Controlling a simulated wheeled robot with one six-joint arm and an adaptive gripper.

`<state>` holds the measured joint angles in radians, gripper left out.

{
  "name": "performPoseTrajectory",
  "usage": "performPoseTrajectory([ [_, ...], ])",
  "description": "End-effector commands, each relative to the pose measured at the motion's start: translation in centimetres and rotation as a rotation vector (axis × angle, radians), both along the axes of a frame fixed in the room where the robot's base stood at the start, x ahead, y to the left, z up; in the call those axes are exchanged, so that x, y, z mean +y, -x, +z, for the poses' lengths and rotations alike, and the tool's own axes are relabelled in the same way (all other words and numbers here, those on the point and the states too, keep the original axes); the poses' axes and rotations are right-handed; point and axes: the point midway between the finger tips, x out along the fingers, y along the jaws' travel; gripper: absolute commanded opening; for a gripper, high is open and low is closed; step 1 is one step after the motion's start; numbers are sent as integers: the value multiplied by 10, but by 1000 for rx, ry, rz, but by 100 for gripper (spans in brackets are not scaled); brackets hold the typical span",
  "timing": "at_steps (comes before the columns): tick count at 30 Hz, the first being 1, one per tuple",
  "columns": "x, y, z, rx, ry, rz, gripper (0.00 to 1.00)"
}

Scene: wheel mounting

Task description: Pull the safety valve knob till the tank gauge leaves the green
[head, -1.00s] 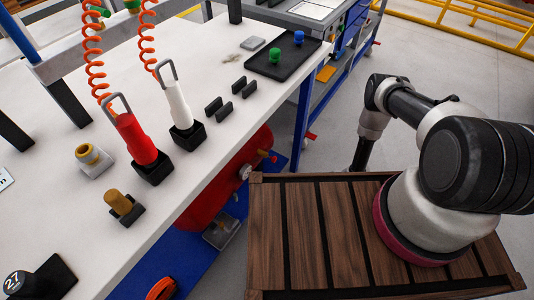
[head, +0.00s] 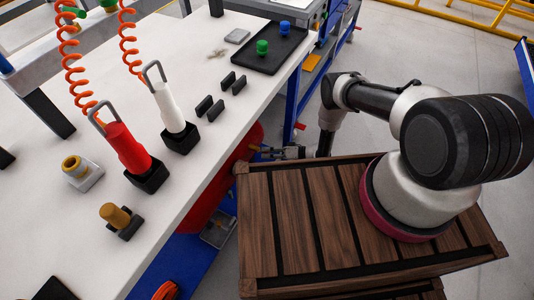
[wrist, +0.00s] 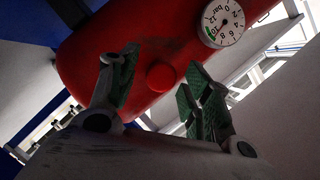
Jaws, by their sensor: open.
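The red tank (head: 212,192) lies under the workbench, partly hidden by the bench top. It fills much of the wrist view (wrist: 90,50). A round red knob (wrist: 161,77) shows against the tank, between my fingers in the picture. The white tank gauge (wrist: 222,22) is at the upper right, with a bar scale and a green band at lower left; I cannot clearly read its needle. My gripper (wrist: 158,70) is open, its green-padded fingers on either side of the knob in view. I cannot tell whether they touch it. In the head view my gripper (head: 280,153) is at the tank's right end.
The white workbench (head: 55,190) above the tank carries a red tool (head: 128,148), a white tool (head: 170,108) and a black tray (head: 262,52). A blue bench leg (head: 291,103) stands close behind my gripper. Open floor lies to the right.

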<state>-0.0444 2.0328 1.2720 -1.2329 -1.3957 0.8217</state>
Motion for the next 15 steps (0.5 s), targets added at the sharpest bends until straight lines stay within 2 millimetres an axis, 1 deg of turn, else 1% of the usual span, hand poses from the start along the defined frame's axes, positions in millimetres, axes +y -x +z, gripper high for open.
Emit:
performPoseTrajectory([
  [1,5,0,-1,0,0,2,49],
  [3,8,-1,-2,-1,1,1,49],
  [11,9,-2,-2,0,1,-1,49],
  [14,9,-2,-2,0,1,-1,32],
  [15,9,-2,-2,0,1,-1,25],
])
